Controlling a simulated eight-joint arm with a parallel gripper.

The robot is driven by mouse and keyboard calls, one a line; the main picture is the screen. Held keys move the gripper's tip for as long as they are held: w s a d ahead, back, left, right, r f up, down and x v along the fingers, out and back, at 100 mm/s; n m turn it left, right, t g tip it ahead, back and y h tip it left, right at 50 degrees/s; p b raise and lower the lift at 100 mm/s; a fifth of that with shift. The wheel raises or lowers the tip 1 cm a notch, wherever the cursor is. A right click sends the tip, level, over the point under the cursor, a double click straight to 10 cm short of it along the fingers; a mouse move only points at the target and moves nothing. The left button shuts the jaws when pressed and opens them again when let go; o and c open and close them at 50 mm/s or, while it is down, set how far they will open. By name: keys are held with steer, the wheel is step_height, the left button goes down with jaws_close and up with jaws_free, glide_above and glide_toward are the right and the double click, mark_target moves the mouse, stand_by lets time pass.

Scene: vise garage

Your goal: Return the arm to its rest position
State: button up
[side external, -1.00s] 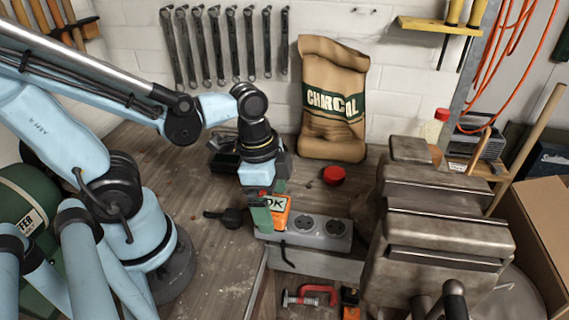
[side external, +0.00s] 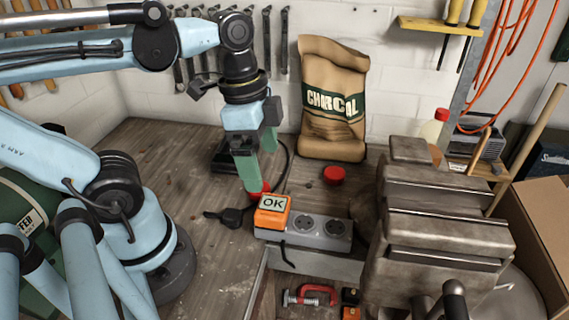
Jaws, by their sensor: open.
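My gripper (side external: 258,165) hangs with its green fingers pointing down, above and behind an orange block marked OK (side external: 272,210). It is open and holds nothing that I can see. The orange block sits on the left end of a grey power strip (side external: 313,231) at the bench's front edge. My light blue arm reaches in from the left of the picture.
A large metal vise (side external: 440,225) stands at the right. A charcoal bag (side external: 332,100) leans on the back wall, with a red cap (side external: 333,175) in front. A black plug (side external: 228,216) lies on the bench (side external: 215,265). Wrenches hang on the wall.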

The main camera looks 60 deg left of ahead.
steer(key=shift+r, duration=0.15)
steer(key=w+a+f+n+t+y, duration=0.1)
steer(key=w+a+f+n+t, duration=0.1)
steer(key=w+n+t, duration=0.4)
steer(key=shift+w+a+f+n, duration=0.3)
steer(key=shift+w+a+n, duration=0.25)
steer(key=shift+n, duration=0.95)
